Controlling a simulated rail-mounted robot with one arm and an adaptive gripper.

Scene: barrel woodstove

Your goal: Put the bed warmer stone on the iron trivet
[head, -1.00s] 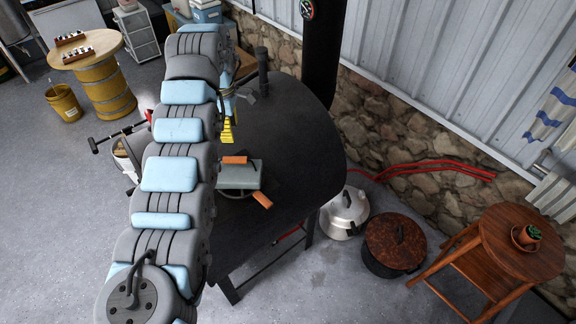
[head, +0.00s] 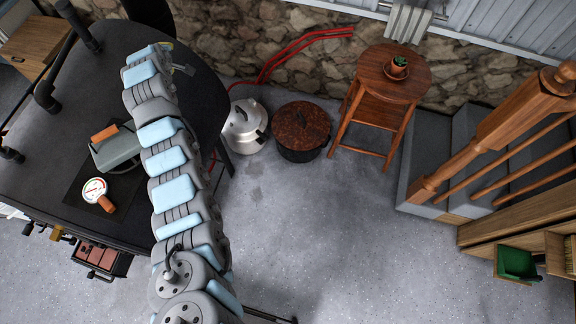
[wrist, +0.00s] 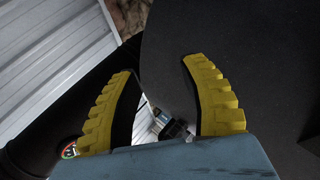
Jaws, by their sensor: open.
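A grey slab (head: 117,150), perhaps the bed warmer stone, lies on the black stove top (head: 60,60) in the head view. An orange-brown piece (head: 104,133) sits at its upper edge. No iron trivet can be made out for certain; a flat dark square (head: 82,196) lies just below the slab. My gripper (wrist: 158,65) is open in the wrist view, its yellow fingers apart. A small metallic object (wrist: 167,126) shows between them, with the dark stove plate beyond. In the head view my arm hides most of the gripper, near the stove top's far edge.
Black pipes (head: 75,25) rise from the stove. A silver pot (head: 245,125), a rusty lidded pot (head: 301,130) and a wooden stool (head: 385,95) stand to the right. Open floor lies in front.

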